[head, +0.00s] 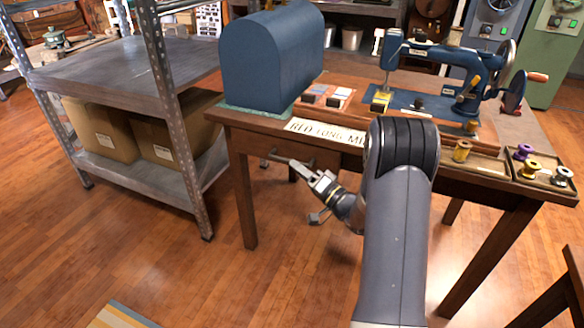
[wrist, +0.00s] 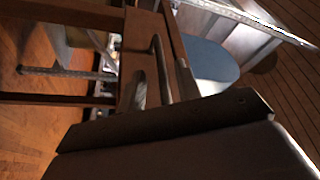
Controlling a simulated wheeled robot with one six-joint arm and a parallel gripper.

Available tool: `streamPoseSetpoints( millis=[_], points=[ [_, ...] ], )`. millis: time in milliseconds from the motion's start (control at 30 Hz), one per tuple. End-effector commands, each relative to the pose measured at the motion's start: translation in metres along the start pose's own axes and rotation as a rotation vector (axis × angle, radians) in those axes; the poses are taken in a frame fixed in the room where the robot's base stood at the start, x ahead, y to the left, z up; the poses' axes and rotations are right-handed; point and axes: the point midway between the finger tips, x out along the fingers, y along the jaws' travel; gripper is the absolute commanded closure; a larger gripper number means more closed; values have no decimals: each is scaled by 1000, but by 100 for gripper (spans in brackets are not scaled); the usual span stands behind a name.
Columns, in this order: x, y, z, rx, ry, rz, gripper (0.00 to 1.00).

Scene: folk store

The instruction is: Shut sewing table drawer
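The wooden sewing table (head: 241,172) stands ahead, with a blue sewing machine (head: 447,68) on top. Its drawer front (head: 270,146) shows below the left part of the tabletop. A dark bar handle (head: 281,160) sticks out from it. How far the drawer stands out is hard to tell, as my arm hides its right side. My gripper (head: 304,169) is at the handle, its tips close to the bar's right end. The wrist view shows the handle bar (wrist: 161,65) beside a grey fingertip (wrist: 139,90). Contact and the finger gap are unclear.
A metal shelf (head: 122,72) with cardboard boxes (head: 108,133) stands left of the table. A blue domed cover (head: 270,60) sits on the tabletop's left end. Thread spools (head: 529,169) lie at the right. The floor (head: 210,275) in front is mostly clear, with a striped rug (head: 118,318) at the bottom.

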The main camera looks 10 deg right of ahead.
Motion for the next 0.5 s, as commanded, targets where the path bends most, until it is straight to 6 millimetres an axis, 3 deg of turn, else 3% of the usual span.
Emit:
streamPoseSetpoints(
  millis=[200,500],
  points=[
    [25,0,0,-2,0,-1,68],
    [29,0,0,-1,1,1,68]
  ],
)
